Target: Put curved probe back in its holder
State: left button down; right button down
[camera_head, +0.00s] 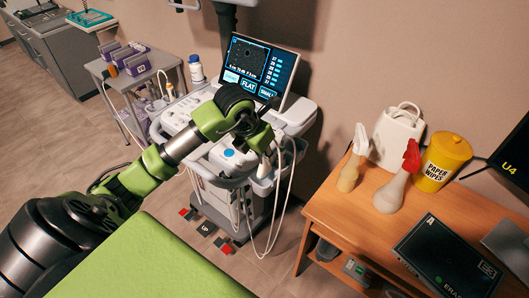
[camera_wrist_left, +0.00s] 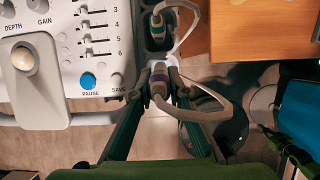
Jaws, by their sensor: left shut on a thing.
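My left gripper (camera_head: 268,148) is over the right side of the ultrasound cart (camera_head: 302,115). In the left wrist view its fingers (camera_wrist_left: 159,82) are shut on a pale probe with a purple band (camera_wrist_left: 158,72), apparently the curved probe. The probe's grey cable (camera_wrist_left: 205,113) curves off to the right. Just beyond it, a second probe with a teal band (camera_wrist_left: 156,22) sits in the dark holder (camera_wrist_left: 155,42) along the panel's edge. The held probe's lower end is hidden, so I cannot tell whether it is inside a slot.
Loose cables (camera_head: 282,205) hang down the cart's right side. A wooden desk (camera_head: 350,225) stands to the right with bottles and a yellow wipes tub (camera_head: 442,162). A green couch (camera_head: 150,270) is in front. Floor shows between cart and desk.

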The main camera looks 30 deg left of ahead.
aim_at(264, 170)
pick_arm(q)
jog(key=shift+f+b, duration=2.55)
jog(key=shift+f, duration=0.5)
jog(key=shift+f+b, duration=0.3)
jog(key=shift+b, duration=0.1)
jog(key=c, duration=1.9)
grip_release()
jog(key=v, duration=1.2)
